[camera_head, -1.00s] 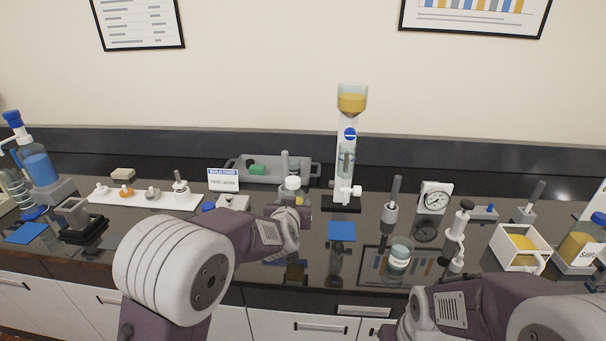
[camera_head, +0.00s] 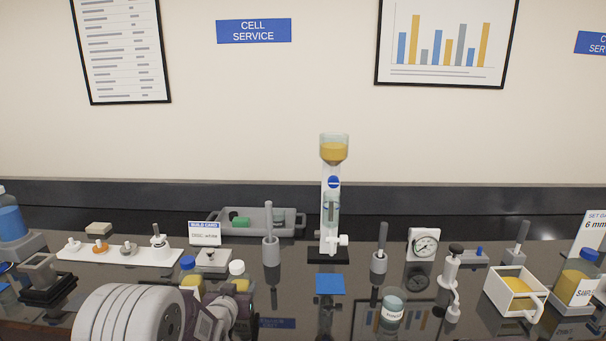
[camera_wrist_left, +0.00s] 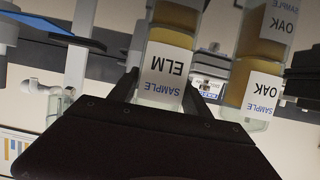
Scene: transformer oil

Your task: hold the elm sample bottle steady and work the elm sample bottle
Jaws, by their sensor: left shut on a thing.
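The elm sample bottle (camera_head: 240,286) has a white cap and amber oil, and stands out low on the left of the head view. In the left wrist view the bottle (camera_wrist_left: 164,78) shows its ELM label upside down between my dark fingers. My left gripper (camera_head: 241,308) is shut on it; the gripper also shows in the left wrist view (camera_wrist_left: 162,104). My arm hides the bottle's lower part in the head view, so I cannot tell whether it touches the bench. My right gripper is out of view.
The blue-capped oak bottle (camera_head: 190,279) is close on the left. A grey-handled tool (camera_head: 270,245) stands close on the right. A glass column with amber oil (camera_head: 333,155), a blue mat (camera_head: 329,284), a small jar (camera_head: 393,308) and a white box (camera_head: 514,290) stand farther right.

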